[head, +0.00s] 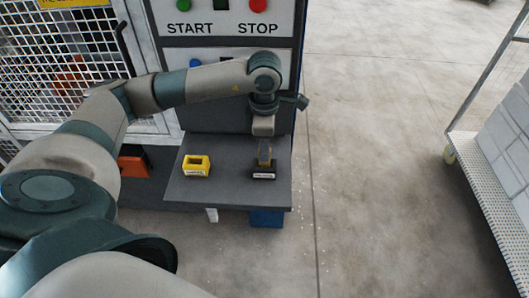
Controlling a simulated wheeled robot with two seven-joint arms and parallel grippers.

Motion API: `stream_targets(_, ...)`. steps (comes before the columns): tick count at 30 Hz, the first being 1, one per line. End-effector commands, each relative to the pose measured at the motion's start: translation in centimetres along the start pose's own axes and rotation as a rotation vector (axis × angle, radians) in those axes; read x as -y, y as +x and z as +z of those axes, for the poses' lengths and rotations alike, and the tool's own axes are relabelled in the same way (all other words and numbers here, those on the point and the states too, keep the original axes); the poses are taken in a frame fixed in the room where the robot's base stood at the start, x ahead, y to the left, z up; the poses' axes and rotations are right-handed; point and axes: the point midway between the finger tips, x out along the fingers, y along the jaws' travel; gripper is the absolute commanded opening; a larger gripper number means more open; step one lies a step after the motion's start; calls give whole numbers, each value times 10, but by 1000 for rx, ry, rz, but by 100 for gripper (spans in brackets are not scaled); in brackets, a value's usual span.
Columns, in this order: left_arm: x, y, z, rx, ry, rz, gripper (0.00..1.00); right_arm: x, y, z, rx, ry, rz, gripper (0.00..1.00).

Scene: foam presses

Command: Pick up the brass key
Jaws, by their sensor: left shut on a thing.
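My left gripper (264,152) points down over the right part of the small grey shelf (225,190). It is shut on a small brass-coloured piece, which looks like the brass key (264,160), just above or in a black holder (263,176) with a white label. The fingers hide most of the key, and I cannot tell whether it is clear of the holder. My right gripper is not in view.
A yellow labelled holder (196,171) stands left on the shelf. Behind is a grey panel with START and STOP buttons (257,8). A mesh guard (60,60) is at left. A cart with grey blocks (508,130) stands far right; the floor between is clear.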

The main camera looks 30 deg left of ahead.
Motion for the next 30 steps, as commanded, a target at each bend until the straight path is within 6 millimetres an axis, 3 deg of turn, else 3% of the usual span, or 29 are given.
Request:
stream_targets(10,-1,-34,1,5,2,6,0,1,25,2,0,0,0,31)
stream_targets(21,-16,-76,70,5,3,3,0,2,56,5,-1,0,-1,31)
stream_targets(30,-24,-100,104,2,0,2,0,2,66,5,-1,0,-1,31)
